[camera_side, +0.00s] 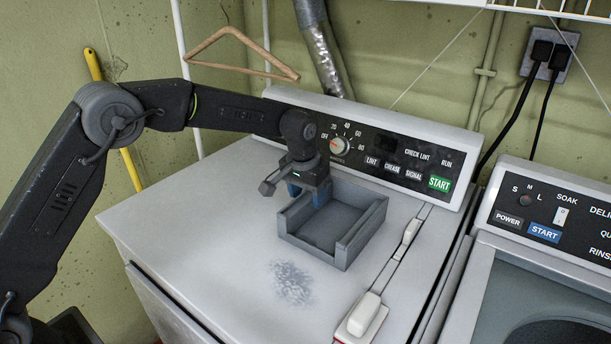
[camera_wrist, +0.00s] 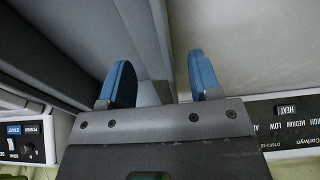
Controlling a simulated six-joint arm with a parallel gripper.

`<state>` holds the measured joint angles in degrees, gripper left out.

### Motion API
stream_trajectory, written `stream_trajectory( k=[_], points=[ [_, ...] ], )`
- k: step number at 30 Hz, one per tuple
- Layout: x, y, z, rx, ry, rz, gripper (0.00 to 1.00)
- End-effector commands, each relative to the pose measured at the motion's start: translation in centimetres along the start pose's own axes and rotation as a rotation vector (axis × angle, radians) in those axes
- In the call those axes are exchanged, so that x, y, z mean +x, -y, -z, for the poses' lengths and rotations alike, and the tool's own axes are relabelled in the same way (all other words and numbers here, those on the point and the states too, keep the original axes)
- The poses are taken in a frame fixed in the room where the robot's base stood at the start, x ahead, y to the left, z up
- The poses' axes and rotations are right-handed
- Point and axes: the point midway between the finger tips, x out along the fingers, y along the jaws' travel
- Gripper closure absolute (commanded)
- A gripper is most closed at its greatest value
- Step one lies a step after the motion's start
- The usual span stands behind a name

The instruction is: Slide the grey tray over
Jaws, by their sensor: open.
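The grey tray (camera_side: 358,238) sits on the white top of the dryer, in front of its control panel. It is square and empty, with a low gap in its near side. My gripper (camera_side: 307,194) is down at the tray's left wall, its blue fingers pointing down. In the wrist view the tray (camera_wrist: 143,35) fills the upper left. My gripper (camera_wrist: 162,78) is open there, one blue finger on the tray's inner side and one outside, with the wall between them. I cannot tell whether either finger touches the wall.
The control panel (camera_side: 370,150) rises behind the tray. A scuffed patch (camera_side: 291,283) marks the dryer top in front of the tray. White latch-like pieces (camera_side: 363,316) lie along the right edge. A washer (camera_side: 540,270) stands to the right. The dryer top (camera_side: 190,215) is clear at left.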

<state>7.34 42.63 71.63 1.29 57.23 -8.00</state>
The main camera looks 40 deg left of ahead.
Motion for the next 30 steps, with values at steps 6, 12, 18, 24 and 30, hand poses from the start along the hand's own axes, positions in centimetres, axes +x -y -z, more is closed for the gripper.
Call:
stream_trajectory(
  k=[6,12,18,24,30],
  points=[
    [2.3,0.0,0.0,0.0,0.001,0.0,0.43],
    [2.7,0.0,0.0,0.0,0.0,0.0,0.43],
    [2.7,0.0,0.0,0.0,0.0,0.0,0.43],
    [2.7,0.0,0.0,0.0,0.0,0.0,0.62],
    [2.7,0.0,0.0,0.0,-0.001,0.0,0.81]
  ],
)
